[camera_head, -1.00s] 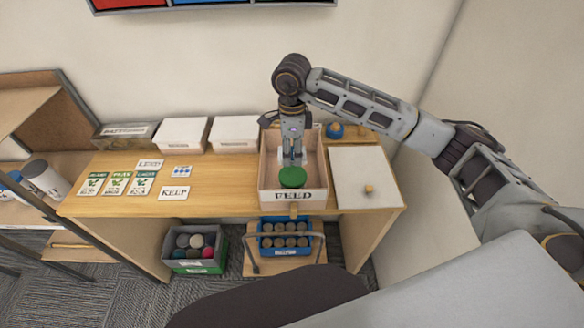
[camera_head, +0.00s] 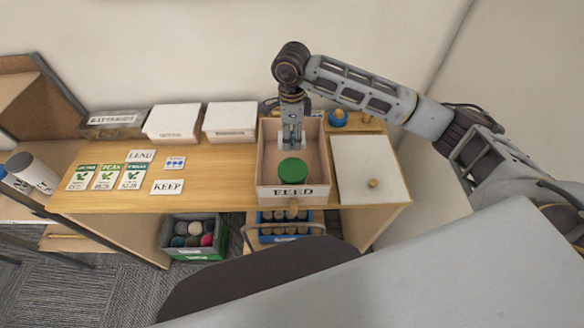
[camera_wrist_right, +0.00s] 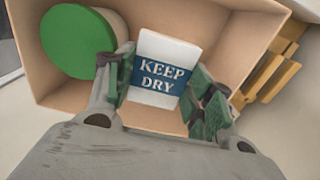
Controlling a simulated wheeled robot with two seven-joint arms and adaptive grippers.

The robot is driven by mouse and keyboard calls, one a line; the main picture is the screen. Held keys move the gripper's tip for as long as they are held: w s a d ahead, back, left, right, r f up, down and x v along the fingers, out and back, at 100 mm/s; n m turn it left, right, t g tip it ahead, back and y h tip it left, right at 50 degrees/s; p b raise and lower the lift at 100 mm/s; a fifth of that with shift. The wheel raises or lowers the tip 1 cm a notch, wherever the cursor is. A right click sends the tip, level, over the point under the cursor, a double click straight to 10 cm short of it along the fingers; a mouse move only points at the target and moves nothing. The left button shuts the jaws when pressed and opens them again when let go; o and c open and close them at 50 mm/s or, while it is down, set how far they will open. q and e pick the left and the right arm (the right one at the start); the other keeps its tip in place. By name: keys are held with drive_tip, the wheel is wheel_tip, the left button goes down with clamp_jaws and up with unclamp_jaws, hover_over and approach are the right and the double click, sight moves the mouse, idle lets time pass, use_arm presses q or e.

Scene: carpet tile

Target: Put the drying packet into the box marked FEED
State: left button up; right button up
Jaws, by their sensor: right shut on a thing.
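The drying packet (camera_wrist_right: 156,66) is white with a blue band reading KEEP DRY. It sits between the green-padded fingers of my right gripper (camera_wrist_right: 160,98), which is shut on it. In the head view my right gripper (camera_head: 291,143) points down inside the outline of the open wooden box marked FEED (camera_head: 265,192). The wrist view shows the packet over the box interior (camera_wrist_right: 225,45); whether it touches the floor I cannot tell. My left gripper is not in view.
A green-lidded tin (camera_head: 292,168) stands in the box, beside the packet. A pale lid with a knob (camera_head: 362,160) lies right of the box. White boxes (camera_head: 230,117), seed packets (camera_head: 106,176) and a KEEP card (camera_head: 168,187) are to the left.

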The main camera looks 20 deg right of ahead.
sight(292, 146)
wheel_tip(292, 146, down, 5)
drive_tip(key=shift+p, duration=0.55)
drive_tip(key=shift+f, duration=0.6)
drive_tip(key=shift+f+p, duration=0.5)
drive_tip(key=shift+f, duration=1.4)
drive_tip(key=shift+f, duration=0.15)
drive_tip(key=o, duration=0.7)
